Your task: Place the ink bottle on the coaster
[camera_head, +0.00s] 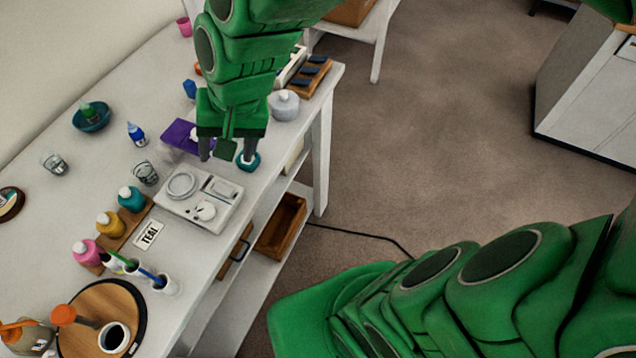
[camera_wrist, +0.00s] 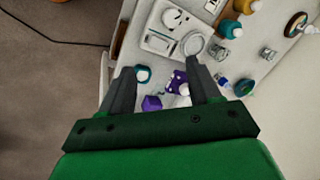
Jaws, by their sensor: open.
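My gripper (camera_head: 228,152) is open and points down over the table's right part, beyond the white mould tray. In the wrist view my gripper (camera_wrist: 165,80) has nothing between its fingers. A small teal bottle with a white top (camera_head: 250,163), perhaps the ink bottle, stands close by one finger, which partly hides it; it also shows in the wrist view (camera_wrist: 143,74), just inside the left finger. A blue bottle with a white cap (camera_head: 136,134) stands further left. A round dark-rimmed disc (camera_head: 9,204), likely the coaster, lies at the left edge.
The white mould tray (camera_head: 172,206) lies in front of my gripper. A purple piece (camera_head: 178,134) is beside it. Teal (camera_head: 131,199), yellow (camera_head: 110,224) and pink (camera_head: 87,251) bottles stand in a row. A grey pot (camera_head: 284,105) stands behind. The table middle-left has free room.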

